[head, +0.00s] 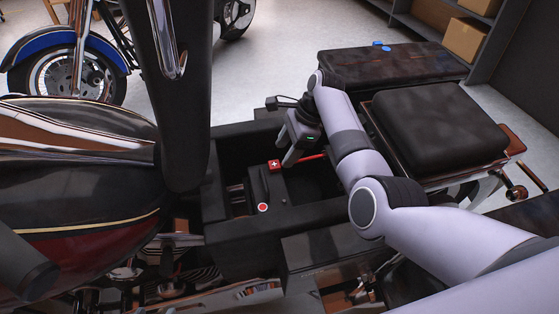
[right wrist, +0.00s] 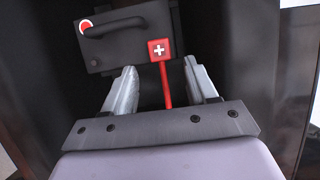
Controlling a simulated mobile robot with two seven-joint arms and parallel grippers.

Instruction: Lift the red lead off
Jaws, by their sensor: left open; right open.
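The red lead has a square red end with a white plus (head: 274,164), seated at one corner of the black battery (head: 262,190). In the right wrist view the lead's red end (right wrist: 153,47) sits on the battery's near right corner, and its red cable (right wrist: 166,88) runs back toward me. My right gripper (head: 287,160) is open and points down just behind the red end. In the right wrist view its two fingers (right wrist: 163,75) stand apart on either side of the cable, not closed on it. My left gripper is not in view.
The battery has a black handle (right wrist: 115,24) and a round red spot with a pale rim (head: 263,208). It sits inside a dark open frame (head: 237,238) with close walls. A black seat (head: 435,125) lies right, and a motorcycle tank (head: 75,165) is left.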

